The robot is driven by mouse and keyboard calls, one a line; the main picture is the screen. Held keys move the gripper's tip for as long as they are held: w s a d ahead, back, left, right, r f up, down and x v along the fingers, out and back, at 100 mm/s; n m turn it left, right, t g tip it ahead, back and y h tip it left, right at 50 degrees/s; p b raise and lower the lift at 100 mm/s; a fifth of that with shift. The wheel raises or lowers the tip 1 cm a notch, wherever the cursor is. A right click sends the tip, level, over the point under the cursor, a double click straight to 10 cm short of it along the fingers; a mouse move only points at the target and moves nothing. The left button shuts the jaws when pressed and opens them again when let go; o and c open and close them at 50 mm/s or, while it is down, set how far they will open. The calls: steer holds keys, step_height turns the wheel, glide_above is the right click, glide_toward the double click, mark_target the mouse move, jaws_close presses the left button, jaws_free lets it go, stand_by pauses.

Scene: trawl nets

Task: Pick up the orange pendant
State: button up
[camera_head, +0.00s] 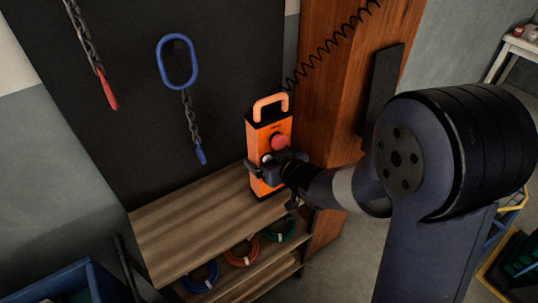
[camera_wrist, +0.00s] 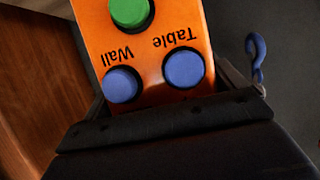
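The orange pendant (camera_head: 255,140) stands upright at the back of the wooden shelf top, against the dark panel. It has a handle loop on top and a red button. In the wrist view the pendant (camera_wrist: 158,58) shows close up and upside down, with a green button and two blue buttons marked Wall and Table. My gripper (camera_head: 275,163) is at the pendant's lower half, with a finger on each side of it. In the wrist view the gripper (camera_wrist: 165,108) covers the pendant's near end. Whether the fingers press on its sides is not clear.
The shelf top (camera_head: 190,225) is otherwise bare. Coiled cables, blue (camera_head: 200,277), orange and green, lie below it. A blue ring with a chain (camera_head: 177,62) and a red-ended chain (camera_head: 105,88) hang on the panel. A wooden post (camera_head: 335,120) with a coiled cord stands right of the pendant.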

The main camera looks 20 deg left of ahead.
steer(key=c, duration=0.9)
steer(key=shift+r, duration=0.1)
steer(key=shift+c, duration=0.4)
